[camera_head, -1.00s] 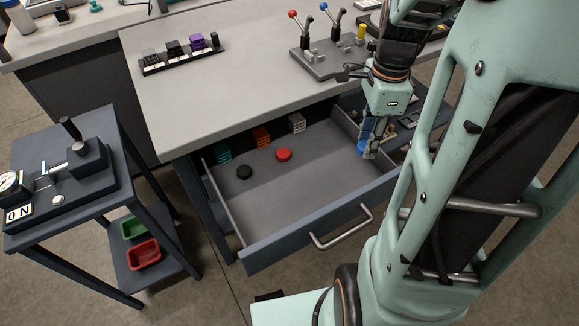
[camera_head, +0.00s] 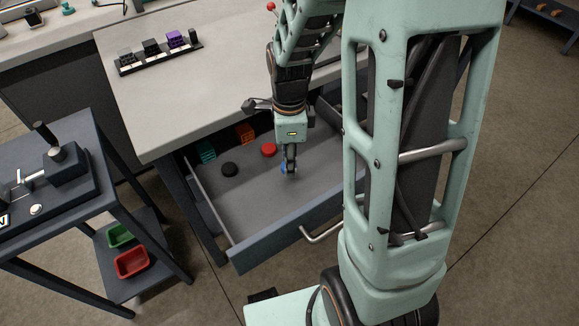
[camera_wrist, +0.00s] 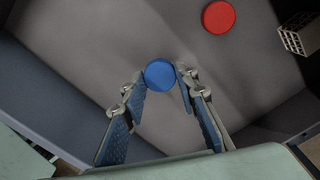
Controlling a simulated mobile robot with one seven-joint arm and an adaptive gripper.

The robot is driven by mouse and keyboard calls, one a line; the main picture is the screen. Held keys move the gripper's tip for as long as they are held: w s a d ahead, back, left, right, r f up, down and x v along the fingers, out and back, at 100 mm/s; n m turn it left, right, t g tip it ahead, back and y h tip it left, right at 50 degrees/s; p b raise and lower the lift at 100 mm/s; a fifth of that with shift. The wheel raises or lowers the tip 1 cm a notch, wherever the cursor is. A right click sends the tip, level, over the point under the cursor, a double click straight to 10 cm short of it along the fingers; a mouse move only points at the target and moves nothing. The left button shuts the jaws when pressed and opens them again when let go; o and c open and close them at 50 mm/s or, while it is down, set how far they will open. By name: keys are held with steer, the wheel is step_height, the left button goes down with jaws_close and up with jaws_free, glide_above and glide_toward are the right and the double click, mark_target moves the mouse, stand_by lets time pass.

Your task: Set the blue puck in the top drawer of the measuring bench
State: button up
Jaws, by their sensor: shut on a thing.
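The blue puck (camera_wrist: 159,75) is between the fingertips of my gripper (camera_wrist: 160,80) in the wrist view. My gripper is shut on it. In the head view my gripper (camera_head: 289,168) points down inside the open top drawer (camera_head: 262,190) of the measuring bench (camera_head: 190,95). Only a bit of blue shows at the fingertips there. I cannot tell whether the puck touches the drawer floor. The red puck also shows in the wrist view (camera_wrist: 219,17).
A teal lattice block (camera_head: 206,151) and an orange one (camera_head: 244,133) stand at the drawer's back. A rack of blocks (camera_head: 155,60) is on the bench top. A side cart (camera_head: 85,190) with green and red bins stands left.

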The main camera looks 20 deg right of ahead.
steer(key=shift+f, duration=1.4)
steer(key=shift+f+b, duration=0.15)
steer(key=shift+b, duration=0.15)
steer(key=o, duration=0.9)
step_height(320, 180, up, 12)
steer(key=p, duration=0.2)
steer(key=shift+p, duration=0.3)
steer(key=shift+d, duration=0.1)
